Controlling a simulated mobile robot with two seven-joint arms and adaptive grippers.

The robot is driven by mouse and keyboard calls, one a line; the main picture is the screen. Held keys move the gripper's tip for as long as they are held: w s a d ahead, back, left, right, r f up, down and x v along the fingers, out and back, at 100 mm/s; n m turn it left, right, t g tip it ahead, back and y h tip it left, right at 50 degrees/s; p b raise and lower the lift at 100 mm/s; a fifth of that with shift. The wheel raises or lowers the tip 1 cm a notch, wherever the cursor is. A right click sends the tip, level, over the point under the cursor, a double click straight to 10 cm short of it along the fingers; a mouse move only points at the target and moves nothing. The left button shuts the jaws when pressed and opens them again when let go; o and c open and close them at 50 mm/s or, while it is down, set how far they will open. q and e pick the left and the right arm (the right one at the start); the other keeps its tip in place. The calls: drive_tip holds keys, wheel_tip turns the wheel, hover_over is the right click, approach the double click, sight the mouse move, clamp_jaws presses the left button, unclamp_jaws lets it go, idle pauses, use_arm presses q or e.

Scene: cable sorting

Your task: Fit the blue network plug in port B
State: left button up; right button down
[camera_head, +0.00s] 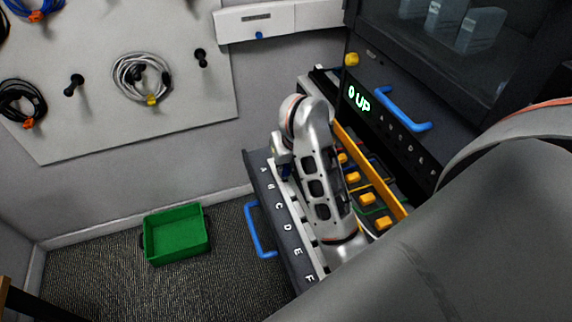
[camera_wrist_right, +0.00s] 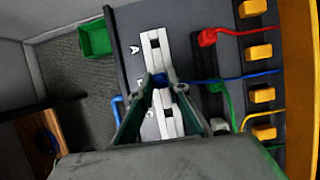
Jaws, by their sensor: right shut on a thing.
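The blue network plug (camera_wrist_right: 160,80) is between the fingertips of my right gripper (camera_wrist_right: 159,86), which is shut on it; its cable (camera_wrist_right: 235,78) runs right. In the head view, my right gripper (camera_head: 284,160) is over the lettered port strip near A and B, and its arm covers part of the strip. In the wrist view, the white port strip (camera_wrist_right: 151,40) lies under the fingers, and the plug is about level with port B. The fingers hide that port, so I cannot tell whether the plug is in it. My left gripper is not in view.
Red (camera_wrist_right: 207,38) and green (camera_wrist_right: 214,87) plugs lie right of the strip. Orange blocks (camera_head: 353,178) and an orange bar (camera_head: 365,165) stand beside my arm. A blue handle (camera_head: 258,230) fronts the drawer. A green bin (camera_head: 177,234) is on the floor.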

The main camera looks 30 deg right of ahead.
drive_tip(key=shift+f+b, duration=0.65)
drive_tip(key=shift+f, duration=0.3)
idle(1.3)
drive_tip(key=c, duration=1.4)
unclamp_jaws()
drive_tip(key=shift+r, duration=0.1)
drive_tip(key=shift+r+p, duration=2.2)
drive_tip(key=shift+p, duration=0.1)
drive_tip(key=shift+r, duration=1.25)
